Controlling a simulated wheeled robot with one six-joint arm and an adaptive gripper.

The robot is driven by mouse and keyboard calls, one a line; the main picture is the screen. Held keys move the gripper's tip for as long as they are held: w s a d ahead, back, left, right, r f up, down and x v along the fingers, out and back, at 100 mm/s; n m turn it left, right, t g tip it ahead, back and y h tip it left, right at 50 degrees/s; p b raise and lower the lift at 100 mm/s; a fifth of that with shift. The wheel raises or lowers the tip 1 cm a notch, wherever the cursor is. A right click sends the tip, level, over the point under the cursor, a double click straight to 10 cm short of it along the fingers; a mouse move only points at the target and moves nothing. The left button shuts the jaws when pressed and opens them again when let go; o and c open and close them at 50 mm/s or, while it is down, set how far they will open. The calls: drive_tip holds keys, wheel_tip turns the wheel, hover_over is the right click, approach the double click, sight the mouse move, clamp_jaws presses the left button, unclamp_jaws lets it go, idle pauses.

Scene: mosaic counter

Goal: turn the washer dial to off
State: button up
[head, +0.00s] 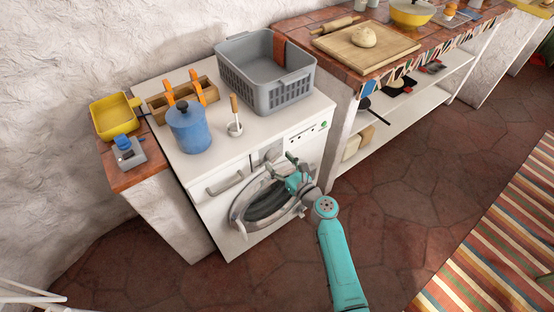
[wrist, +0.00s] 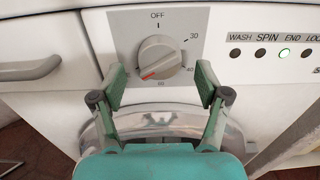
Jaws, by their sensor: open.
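The washer dial (wrist: 160,57) is a round grey knob on a grey plate (wrist: 124,24) on the white washer's front. Its red mark points to the lower left, away from the OFF label (wrist: 157,15) at the top. My gripper (wrist: 160,84) is open, with one green finger on each side of the dial's lower part. The fingers look apart from the knob; their exact distance to the panel is hard to judge. In the head view, my gripper (head: 281,164) is in front of the washer's (head: 221,167) panel, close to the dial plate.
A drawer handle (wrist: 31,69) is left of the dial. Several indicator lights (wrist: 284,53) are to its right; the one under END glows green. The round washer door (head: 239,215) is below. A blue pot (head: 190,131) and grey basket (head: 234,85) stand on top.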

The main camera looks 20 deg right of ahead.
drive_tip(key=shift+x, duration=0.85)
drive_tip(key=shift+c, duration=0.3)
drive_tip(key=c, duration=1.1)
